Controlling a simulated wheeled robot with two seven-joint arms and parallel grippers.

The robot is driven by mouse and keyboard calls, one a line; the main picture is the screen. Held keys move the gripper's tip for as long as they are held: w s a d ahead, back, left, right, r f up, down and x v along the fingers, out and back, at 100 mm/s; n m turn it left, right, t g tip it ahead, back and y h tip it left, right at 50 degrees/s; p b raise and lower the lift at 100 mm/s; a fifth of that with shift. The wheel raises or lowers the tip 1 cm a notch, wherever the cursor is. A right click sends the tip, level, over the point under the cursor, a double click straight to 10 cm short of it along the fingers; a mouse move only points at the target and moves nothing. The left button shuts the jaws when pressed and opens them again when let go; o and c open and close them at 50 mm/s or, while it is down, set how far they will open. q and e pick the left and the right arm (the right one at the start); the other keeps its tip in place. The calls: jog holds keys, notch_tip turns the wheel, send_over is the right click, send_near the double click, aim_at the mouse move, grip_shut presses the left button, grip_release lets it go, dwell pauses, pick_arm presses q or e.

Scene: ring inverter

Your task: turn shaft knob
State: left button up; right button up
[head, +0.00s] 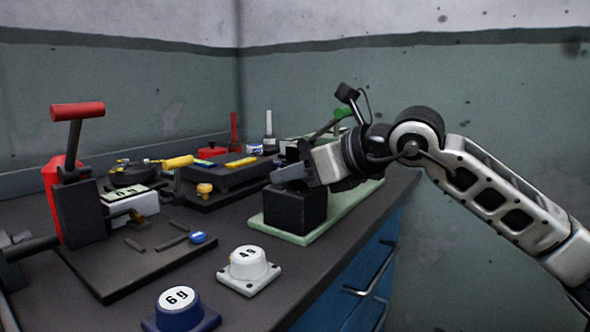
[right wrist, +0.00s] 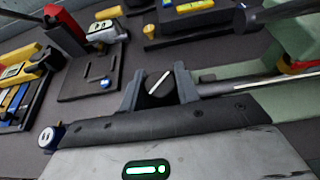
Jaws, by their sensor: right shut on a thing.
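The shaft knob (right wrist: 159,84) is dark and round with a white line across its face. In the right wrist view it sits between the two fingers of my right gripper (right wrist: 160,90), which is shut on it. In the head view my right gripper (head: 292,174) is just above a black block (head: 293,211) on a pale green base plate (head: 340,208). The knob is hidden behind the gripper there.
A white dial (head: 247,263) and a blue dial (head: 180,308) stand at the front of the bench. A red-handled press (head: 78,150) stands on a black plate at the left. A blue drawer front (head: 370,275) lies below the bench's right edge.

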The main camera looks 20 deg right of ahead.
pick_arm(q)
jog(key=shift+r, duration=0.1)
pick_arm(e)
jog(key=shift+g, duration=0.3)
jog(key=n+g+y+p, duration=0.2)
jog(key=n+p, duration=0.1)
jog(key=shift+r+y, duration=0.2)
jog(key=shift+y, duration=0.1)
jog(key=n+g+y+p, duration=0.1)
jog(key=n+g, duration=0.1)
jog(key=shift+g+p, duration=0.3)
jog(key=shift+p, duration=0.05)
jog(key=shift+n+g+y+p, duration=0.6)
jog(key=shift+n+g+p, duration=0.05)
jog(key=shift+n+g, duration=0.55)
jog(key=shift+f+n+g+p, duration=0.1)
jog(key=shift+n+g+p, duration=0.2)
jog(key=shift+n+g, duration=0.5)
pick_arm(q)
jog(key=a+r, duration=0.1)
jog(key=s+a+r+g+y, duration=0.1)
jog(key=shift+a+r+n, duration=0.3)
pick_arm(e)
jog(key=shift+f, duration=0.1)
pick_arm(q)
jog(key=shift+s+f, duration=0.15)
jog(key=shift+s, duration=0.05)
